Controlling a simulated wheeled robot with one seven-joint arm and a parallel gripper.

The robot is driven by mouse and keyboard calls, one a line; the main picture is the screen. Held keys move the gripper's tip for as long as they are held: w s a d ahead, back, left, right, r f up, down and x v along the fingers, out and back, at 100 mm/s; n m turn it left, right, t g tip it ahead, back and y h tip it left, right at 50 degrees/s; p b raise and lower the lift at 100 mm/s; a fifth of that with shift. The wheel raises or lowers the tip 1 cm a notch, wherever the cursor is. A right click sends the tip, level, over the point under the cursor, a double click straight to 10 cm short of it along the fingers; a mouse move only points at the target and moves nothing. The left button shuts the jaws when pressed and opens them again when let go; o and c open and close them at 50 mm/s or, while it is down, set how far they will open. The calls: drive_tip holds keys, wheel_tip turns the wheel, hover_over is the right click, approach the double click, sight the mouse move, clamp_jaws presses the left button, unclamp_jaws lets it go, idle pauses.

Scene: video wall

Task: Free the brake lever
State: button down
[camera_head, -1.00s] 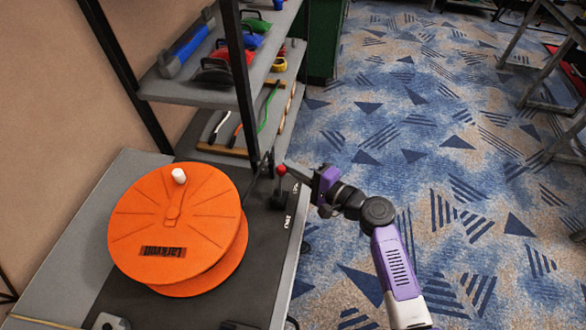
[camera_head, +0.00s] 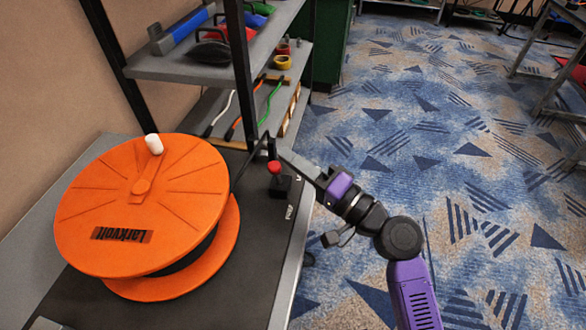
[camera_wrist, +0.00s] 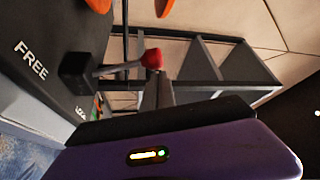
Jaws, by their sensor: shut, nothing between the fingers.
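The brake lever (camera_head: 274,167) has a red ball knob on a short stem, rising from a dark base block (camera_head: 279,187) near the bench's right edge. In the wrist view its red knob (camera_wrist: 152,58) and stem show clearly. A FREE label (camera_wrist: 30,60) and a second, partly hidden label (camera_wrist: 83,110) flank the base. I cannot tell which way the lever leans. My gripper (camera_head: 272,146) is shut and empty, its fingertips just above and beyond the knob in the head view. In the wrist view the fingers (camera_wrist: 165,92) are close beside the knob; contact is unclear.
A large orange cable reel (camera_head: 190,190) marked Larkvolt, with a white handle (camera_head: 154,144), fills the bench (camera_head: 240,290) left of the lever. A shelf rack (camera_head: 200,66) with tools stands behind, its dark post near my fingers. Open carpet (camera_head: 430,150) lies to the right.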

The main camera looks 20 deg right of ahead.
drive_tip(key=b, duration=0.1)
drive_tip(key=s+n+b, duration=0.1)
drive_tip(key=b, duration=0.1)
drive_tip(key=shift+a+f+n+t+y, duration=0.2)
drive_tip(key=shift+a+n+t+y, duration=0.1)
drive_tip(key=shift+a, duration=0.05)
drive_tip(key=shift+a+r+b, duration=0.1)
drive_tip(key=shift+b, duration=0.2)
